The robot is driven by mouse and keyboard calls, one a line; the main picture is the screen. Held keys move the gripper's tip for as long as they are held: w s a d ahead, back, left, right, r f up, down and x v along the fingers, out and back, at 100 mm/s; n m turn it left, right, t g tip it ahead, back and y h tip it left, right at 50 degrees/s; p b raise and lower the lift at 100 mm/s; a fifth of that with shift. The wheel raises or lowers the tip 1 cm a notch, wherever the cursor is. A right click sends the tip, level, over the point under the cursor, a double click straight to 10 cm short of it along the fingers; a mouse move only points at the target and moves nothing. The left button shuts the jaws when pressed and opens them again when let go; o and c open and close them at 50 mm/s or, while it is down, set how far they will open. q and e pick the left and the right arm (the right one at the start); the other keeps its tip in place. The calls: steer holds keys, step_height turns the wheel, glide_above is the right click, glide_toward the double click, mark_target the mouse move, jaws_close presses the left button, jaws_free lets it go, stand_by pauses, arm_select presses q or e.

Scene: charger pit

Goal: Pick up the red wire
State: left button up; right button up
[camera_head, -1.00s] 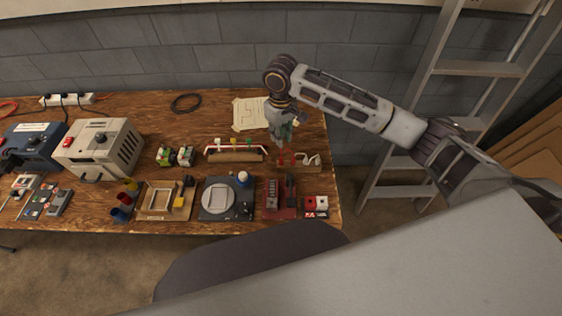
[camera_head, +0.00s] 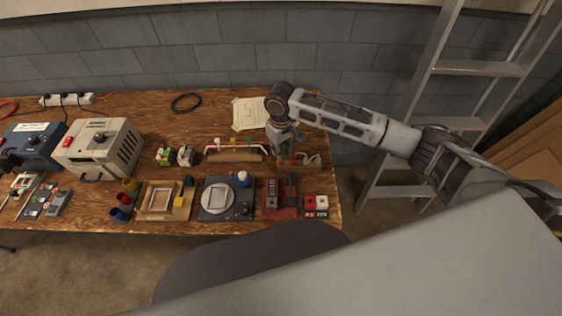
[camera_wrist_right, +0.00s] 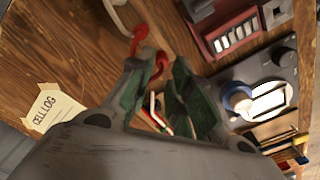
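A small wire stand (camera_head: 299,168) sits near the right end of the bench in the head view. It has a red piece (camera_head: 281,160) beside the gripper and a pale wire loop (camera_head: 312,158). My right gripper (camera_head: 286,153) is low over the stand's left part. In the wrist view its green-padded fingers are apart, and the curved red wire (camera_wrist_right: 158,68) shows at the gap between the fingertips (camera_wrist_right: 158,75). I see no firm grip on it. Its lower part is hidden by a finger. My left gripper is not in view.
A longer wire rack (camera_head: 235,155) stands to the left. In front are a dark red fixture (camera_head: 281,211), a black plate with a round disc (camera_head: 214,197) and red and white blocks (camera_head: 316,203). A paper sheet (camera_head: 249,113) lies behind. A ladder (camera_head: 462,67) stands right of the bench.

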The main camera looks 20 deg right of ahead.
mark_target(281, 163)
steer(key=shift+s+f, duration=0.15)
steer(key=shift+f, duration=2.45)
jaws_close()
